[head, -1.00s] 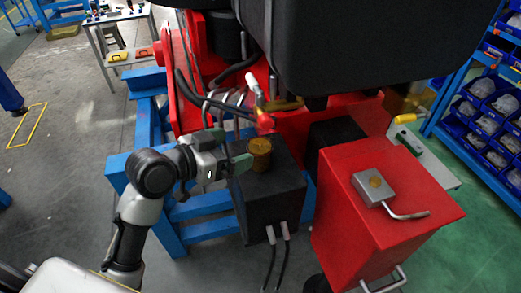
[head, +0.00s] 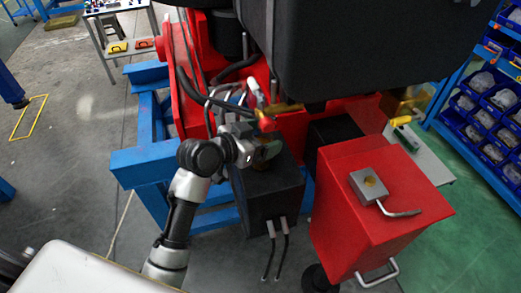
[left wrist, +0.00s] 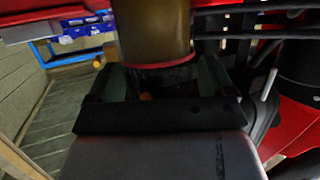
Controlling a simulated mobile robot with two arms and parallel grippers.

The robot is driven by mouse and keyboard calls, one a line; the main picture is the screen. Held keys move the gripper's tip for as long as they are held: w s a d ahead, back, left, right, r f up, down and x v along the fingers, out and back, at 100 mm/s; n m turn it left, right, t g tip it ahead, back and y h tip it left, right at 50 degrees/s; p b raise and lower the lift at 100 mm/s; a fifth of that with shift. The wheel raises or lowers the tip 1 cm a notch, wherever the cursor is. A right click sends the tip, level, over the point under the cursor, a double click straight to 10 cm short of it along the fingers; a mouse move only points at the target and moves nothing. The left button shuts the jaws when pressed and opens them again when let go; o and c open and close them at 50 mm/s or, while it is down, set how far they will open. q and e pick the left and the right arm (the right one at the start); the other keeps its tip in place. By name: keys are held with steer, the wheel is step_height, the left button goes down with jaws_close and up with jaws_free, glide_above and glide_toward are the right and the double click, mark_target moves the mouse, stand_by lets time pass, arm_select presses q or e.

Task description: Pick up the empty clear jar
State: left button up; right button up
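An amber-brown, jar-like cylinder (head: 271,150) stands on top of the black box (head: 268,195) in the head view. No colourless jar shows. My left gripper (head: 260,153) is at the cylinder and hides much of it. In the left wrist view the cylinder (left wrist: 155,30) shows at the top middle with a red ring at its near end. My left gripper (left wrist: 160,82) looks open there, with one dark finger on each side. Whether the fingers touch the cylinder is hard to tell. My right gripper is not in view.
A red box (head: 375,210) with a grey block and bent handle (head: 372,187) on top stands to the right. Hoses and red machinery (head: 190,95) crowd behind the black box. A blue frame (head: 140,165) is at the left. Open floor (head: 60,180) lies further left.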

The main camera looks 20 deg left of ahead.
arm_select(q)
steer(key=c, duration=1.3)
